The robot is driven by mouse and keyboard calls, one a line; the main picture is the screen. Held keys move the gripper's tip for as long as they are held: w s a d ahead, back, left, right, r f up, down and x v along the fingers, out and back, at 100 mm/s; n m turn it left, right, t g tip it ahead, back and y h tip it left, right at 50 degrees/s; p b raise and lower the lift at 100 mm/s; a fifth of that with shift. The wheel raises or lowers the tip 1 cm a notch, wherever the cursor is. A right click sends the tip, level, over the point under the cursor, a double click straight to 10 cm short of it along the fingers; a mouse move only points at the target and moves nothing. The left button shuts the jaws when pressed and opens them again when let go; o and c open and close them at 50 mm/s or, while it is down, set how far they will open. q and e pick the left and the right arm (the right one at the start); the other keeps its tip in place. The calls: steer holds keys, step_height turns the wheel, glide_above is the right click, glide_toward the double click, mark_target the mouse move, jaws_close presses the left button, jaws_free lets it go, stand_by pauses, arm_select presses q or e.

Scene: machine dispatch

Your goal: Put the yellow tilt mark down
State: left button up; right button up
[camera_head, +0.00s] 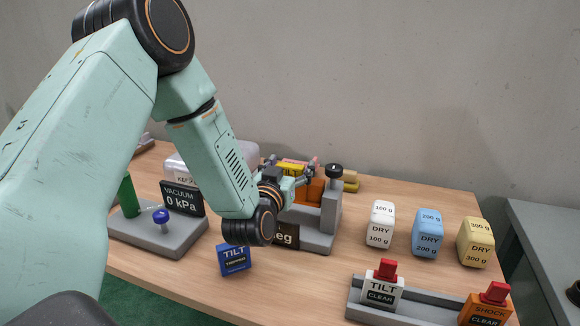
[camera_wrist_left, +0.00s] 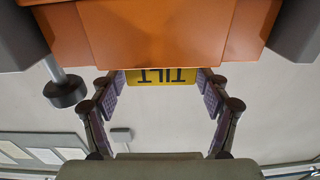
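The yellow tilt mark (camera_wrist_left: 162,77) shows upside down in the left wrist view, against the edge of an orange block (camera_wrist_left: 155,35). In the head view the yellow mark (camera_head: 291,168) is small, above the orange block of a grey fixture, partly hidden by my gripper. In the head view the left gripper (camera_head: 289,174) reaches over the fixture. My right gripper is not in view.
A blue tilt block (camera_head: 234,260) stands at the table's front. White (camera_head: 380,224), blue (camera_head: 427,233) and yellow (camera_head: 475,242) dry blocks stand at right. A grey rail (camera_head: 415,305) holds a white tilt block (camera_head: 382,288) and an orange shock block (camera_head: 486,308). A vacuum gauge (camera_head: 182,199) is at left.

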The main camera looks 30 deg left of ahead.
arm_select(q)
steer(key=shift+o, duration=0.2)
steer(key=shift+s+d+r, duration=0.1)
steer(key=shift+d+r, duration=0.05)
steer(key=shift+a+f, duration=0.2)
steer(key=v, duration=1.2)
steer(key=shift+r, duration=0.1)
